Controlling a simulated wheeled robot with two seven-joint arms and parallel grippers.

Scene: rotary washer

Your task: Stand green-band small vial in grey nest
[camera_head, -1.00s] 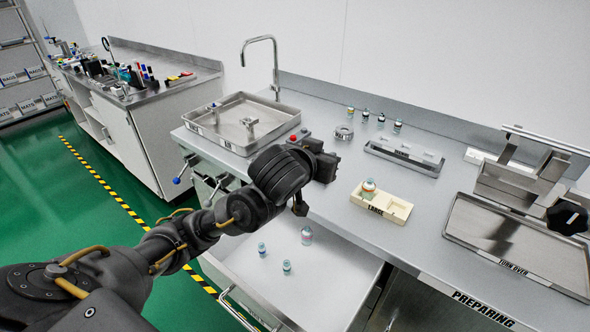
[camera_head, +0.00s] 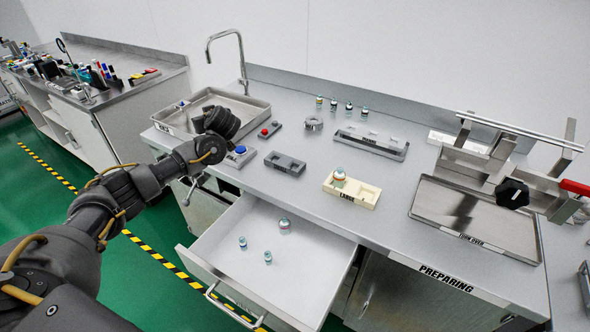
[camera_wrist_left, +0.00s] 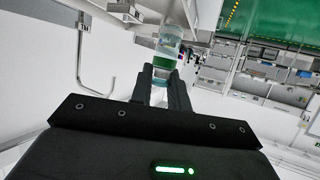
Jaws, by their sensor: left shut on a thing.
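My left gripper (camera_wrist_left: 165,85) is shut on a small vial with a green band (camera_wrist_left: 167,57), seen in the left wrist view between the fingertips. In the head view the dark left wrist is over the right side of the sink tray; its fingers and the vial are hidden there. The grey nest (camera_head: 285,163), a dark grey block with recesses, lies on the bench right of the wrist, apart from it. No vial shows in it. My right gripper is not in view.
A cream nest marked LARGE (camera_head: 364,195) holds a vial (camera_head: 339,177). Several vials stand at the back. An open drawer (camera_head: 315,270) holds three vials. A blue button (camera_head: 240,150), a red button (camera_head: 264,132), a ring (camera_head: 313,123) and a long rack (camera_head: 370,143) are near the nest.

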